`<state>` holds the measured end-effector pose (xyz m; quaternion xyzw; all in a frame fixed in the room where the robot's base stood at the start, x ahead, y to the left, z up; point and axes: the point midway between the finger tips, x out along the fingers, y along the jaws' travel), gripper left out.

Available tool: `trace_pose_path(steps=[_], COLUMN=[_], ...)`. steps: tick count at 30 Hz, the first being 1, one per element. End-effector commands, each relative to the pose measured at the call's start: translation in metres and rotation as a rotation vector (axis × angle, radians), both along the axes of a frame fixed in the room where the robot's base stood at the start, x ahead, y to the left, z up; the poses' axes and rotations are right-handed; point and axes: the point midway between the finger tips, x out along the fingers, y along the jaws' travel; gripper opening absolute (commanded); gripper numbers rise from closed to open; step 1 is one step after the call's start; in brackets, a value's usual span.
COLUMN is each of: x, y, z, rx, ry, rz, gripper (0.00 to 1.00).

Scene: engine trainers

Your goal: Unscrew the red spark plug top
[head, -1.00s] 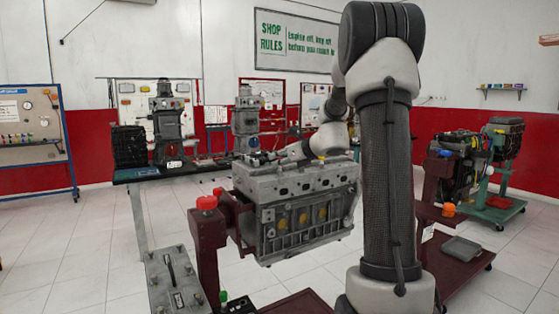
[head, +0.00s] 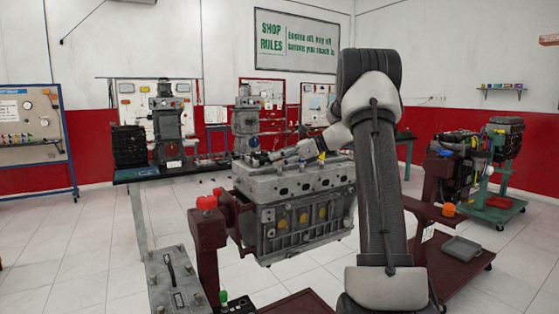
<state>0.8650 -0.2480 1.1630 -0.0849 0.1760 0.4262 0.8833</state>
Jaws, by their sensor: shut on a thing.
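The grey engine block (head: 300,215) sits on the dark red stand (head: 207,250) in the middle of the head view. My gripper (head: 256,158) is small and dark at the left end of the engine's top. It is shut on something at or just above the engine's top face. The held thing is too small to make out, and I cannot pick out the red spark plug top there. A yellow spot (head: 322,156) shows near my wrist at the back of the engine top.
A red knob (head: 207,202) tops the stand's left post. A workbench (head: 150,172) with other engine trainers is behind. Another engine (head: 455,163) and a grey tray (head: 461,248) are at right. Tiled floor lies open at left.

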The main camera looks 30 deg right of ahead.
Motion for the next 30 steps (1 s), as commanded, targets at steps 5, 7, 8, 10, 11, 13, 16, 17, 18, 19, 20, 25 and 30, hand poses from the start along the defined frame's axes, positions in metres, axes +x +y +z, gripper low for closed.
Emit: trace_pose_path(steps=[5,7,8,10,11,13,16,17,18,19,20,25,30], x=[0.0004,0.0002,0.0003,0.0003,0.0003,0.0003,0.0003,0.0003,0.0002,0.0002,0.0002,0.0002,-0.0016], y=[-0.0001,0.0,0.0,0.0,0.0,0.0,0.0,0.0,0.0001,0.0001,0.0001,0.0001,-0.0026], z=[0.0001,0.0001,0.0001,0.0001,0.0001,0.0001,0.0001,0.0001,0.0001,0.0001,0.0001,0.0001,0.0015], rx=[0.001,0.001,0.001,0.001,0.001,0.001,0.0,0.001,0.001,0.001,0.001,0.001,0.001], ry=[-0.001,-0.001,-0.001,-0.001,-0.001,-0.001,-0.001,0.0,0.0,0.0,0.0,0.0,-0.001], rz=[0.021,0.023,0.023,0.023,0.023,0.023,0.022,0.022,0.022,0.022,0.022,0.022,0.021], gripper=[0.0,0.0,0.0,0.0,0.0,0.0,0.24,0.29,0.36,0.42,0.43,0.43,0.43])
